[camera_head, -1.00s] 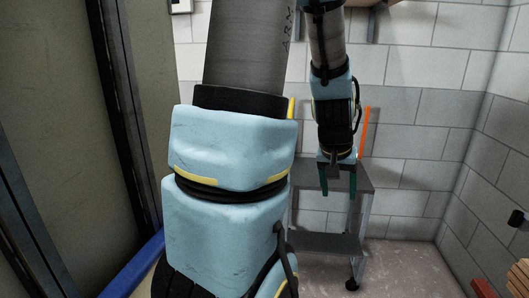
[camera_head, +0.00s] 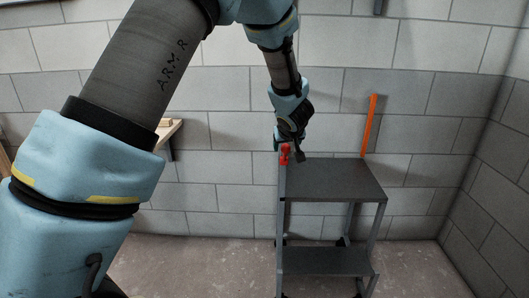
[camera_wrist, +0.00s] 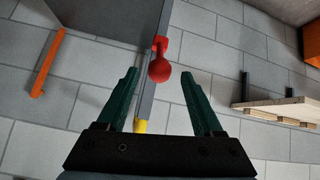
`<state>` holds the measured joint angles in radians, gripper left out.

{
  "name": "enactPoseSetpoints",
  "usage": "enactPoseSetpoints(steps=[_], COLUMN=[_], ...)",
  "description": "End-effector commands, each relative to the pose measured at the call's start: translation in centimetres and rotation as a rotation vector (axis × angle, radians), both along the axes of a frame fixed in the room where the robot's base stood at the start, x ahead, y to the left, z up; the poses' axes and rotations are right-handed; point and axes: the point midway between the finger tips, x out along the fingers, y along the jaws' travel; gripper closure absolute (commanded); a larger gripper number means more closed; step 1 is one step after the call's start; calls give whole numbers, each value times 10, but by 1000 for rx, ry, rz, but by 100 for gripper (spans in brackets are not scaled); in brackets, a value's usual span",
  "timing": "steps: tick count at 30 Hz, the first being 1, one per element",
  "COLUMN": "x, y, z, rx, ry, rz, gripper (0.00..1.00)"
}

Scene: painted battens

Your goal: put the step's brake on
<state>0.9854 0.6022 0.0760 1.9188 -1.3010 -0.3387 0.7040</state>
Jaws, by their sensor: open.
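The step (camera_head: 335,180) is a grey two-tread stool standing on the floor near the back wall. A red lever with a round knob (camera_head: 285,154) sits at the top of its left post; I take it to be the brake. My gripper (camera_head: 287,143) is just above and behind this knob. In the wrist view my gripper (camera_wrist: 159,74) has its green fingers spread wide and empty. The red knob (camera_wrist: 160,69) shows between the fingertips, in front of the grey post (camera_wrist: 148,100). I cannot tell whether a finger touches it.
An orange upright bar (camera_head: 369,125) stands at the step's back right, also seen in the wrist view (camera_wrist: 47,63). A wooden shelf (camera_head: 168,132) is on the wall at left. Floor (camera_head: 195,265) left of the step is clear.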

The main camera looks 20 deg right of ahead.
Motion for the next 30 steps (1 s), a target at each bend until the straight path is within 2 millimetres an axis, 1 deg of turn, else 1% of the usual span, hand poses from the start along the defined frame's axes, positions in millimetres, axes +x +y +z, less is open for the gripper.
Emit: enactPoseSetpoints(steps=[9, 15, 21, 29, 30], x=[37, 57, 66, 67, 67], y=[-13, -23, -27, -27, -27], z=[-40, -61, -70, -71, -71], rx=[1, 0, 0, -1, 0], ry=[2, 2, 1, 1, 1], rz=[3, 2, 1, 0, 1], gripper=[32, 32, 32, 32, 33])
